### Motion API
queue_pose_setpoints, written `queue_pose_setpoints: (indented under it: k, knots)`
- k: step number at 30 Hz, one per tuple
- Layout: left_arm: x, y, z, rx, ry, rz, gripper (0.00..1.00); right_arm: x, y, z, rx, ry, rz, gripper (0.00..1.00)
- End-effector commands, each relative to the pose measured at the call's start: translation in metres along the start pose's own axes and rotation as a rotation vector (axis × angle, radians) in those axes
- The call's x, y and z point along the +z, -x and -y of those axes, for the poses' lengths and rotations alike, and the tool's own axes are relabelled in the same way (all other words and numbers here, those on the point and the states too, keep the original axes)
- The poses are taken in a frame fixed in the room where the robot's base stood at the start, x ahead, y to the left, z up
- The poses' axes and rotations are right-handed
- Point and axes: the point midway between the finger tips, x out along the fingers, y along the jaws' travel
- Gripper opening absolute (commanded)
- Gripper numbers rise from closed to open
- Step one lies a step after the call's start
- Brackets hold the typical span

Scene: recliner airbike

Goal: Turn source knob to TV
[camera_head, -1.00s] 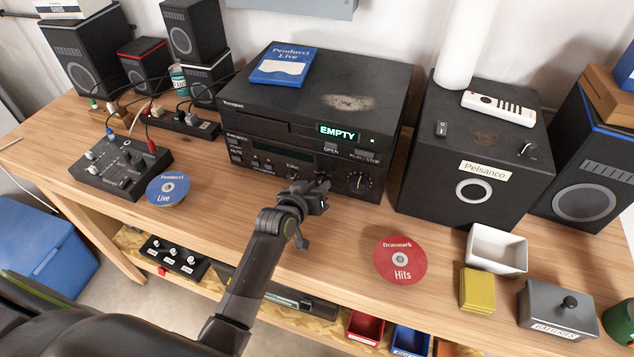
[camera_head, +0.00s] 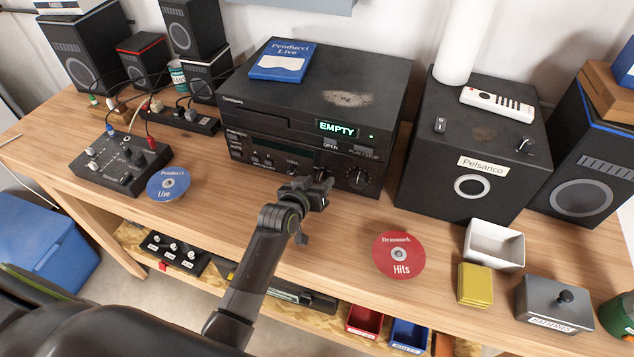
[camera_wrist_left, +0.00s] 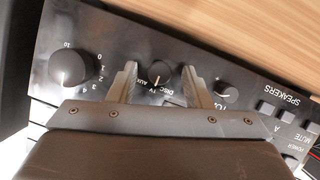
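The source knob (camera_wrist_left: 160,75) is a small black dial on the stereo's front panel, with DISC, TV and AUX printed around it in the left wrist view. Its pointer direction is too small to tell surely. My left gripper (camera_wrist_left: 160,78) is open, one finger on each side of the knob, with visible gaps; I cannot tell how far it is from the panel. In the head view, my left gripper (camera_head: 322,188) is in front of the black stereo (camera_head: 250,148) and hides the source knob. My right gripper is not in view.
In the wrist view, a larger numbered knob (camera_wrist_left: 73,66) is left of the source knob and another knob (camera_wrist_left: 228,90) is right. A disc player (camera_head: 270,115) showing EMPTY sits on the stereo. A red disc (camera_head: 385,262) lies on the table, with a speaker (camera_head: 425,185) nearby.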

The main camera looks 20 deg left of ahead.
Motion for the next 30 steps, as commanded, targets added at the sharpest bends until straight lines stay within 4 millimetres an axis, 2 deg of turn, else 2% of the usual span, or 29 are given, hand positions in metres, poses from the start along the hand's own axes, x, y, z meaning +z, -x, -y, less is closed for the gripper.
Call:
queue_pose_setpoints:
  k: [6,11,30]
  knots:
    - [0.0,0.002,0.0,0.0,0.0,0.0,0.45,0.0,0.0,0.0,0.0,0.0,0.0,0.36]
    - [0.001,0.014,0.0,0.0,0.002,-0.001,0.45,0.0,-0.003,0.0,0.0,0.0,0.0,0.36]
    - [0.002,0.117,0.001,-0.001,0.002,-0.001,0.45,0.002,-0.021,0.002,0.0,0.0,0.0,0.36]
